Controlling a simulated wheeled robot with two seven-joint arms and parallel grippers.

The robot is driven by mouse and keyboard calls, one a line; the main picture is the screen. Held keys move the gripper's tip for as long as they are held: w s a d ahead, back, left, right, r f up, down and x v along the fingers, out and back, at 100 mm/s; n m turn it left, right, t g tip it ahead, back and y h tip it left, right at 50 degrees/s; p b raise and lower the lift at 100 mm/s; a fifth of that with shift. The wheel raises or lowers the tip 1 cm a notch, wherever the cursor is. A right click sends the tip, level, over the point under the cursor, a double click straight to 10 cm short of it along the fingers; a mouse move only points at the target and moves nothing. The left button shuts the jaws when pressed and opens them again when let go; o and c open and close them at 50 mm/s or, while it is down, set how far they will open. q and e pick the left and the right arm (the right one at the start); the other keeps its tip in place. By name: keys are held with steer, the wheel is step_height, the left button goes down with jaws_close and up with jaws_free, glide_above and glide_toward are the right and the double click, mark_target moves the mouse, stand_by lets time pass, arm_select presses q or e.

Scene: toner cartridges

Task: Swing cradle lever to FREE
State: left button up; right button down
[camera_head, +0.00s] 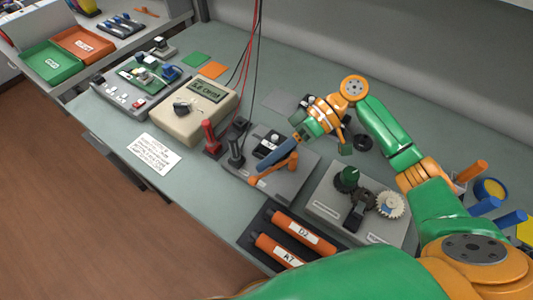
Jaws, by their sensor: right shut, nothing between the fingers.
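The cradle (302,178) is a grey block near the middle of the bench. An orange lever (275,170) lies slantwise over it, with a thicker end at its upper right. My right gripper (267,167) reaches down from the upper right, its slim blue-grey fingers shut and empty. The fingers lie close along the lever's upper left side; I cannot tell whether they touch it. The cradle's lettering is too small to read, so the lever's marked position cannot be told. My left gripper is not in view.
A black tray (242,240) holds orange cartridges D2 (290,225) and A7 (268,242) in front. A grey box with gears (390,204) stands right of the cradle. A beige display box (183,125) and a red-handled lever (210,136) stand left. Thin cables hang behind.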

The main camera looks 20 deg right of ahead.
mark_target(294, 153)
steer(key=shift+w+d, duration=0.1)
steer(key=shift+d, duration=0.1)
steer(key=b+v, duration=0.2)
steer(key=v, duration=0.4)
steer(key=shift+w+d, duration=0.2)
steer(key=shift+d, duration=0.1)
steer(key=shift+d+r, duration=0.2)
steer(key=shift+r, duration=0.05)
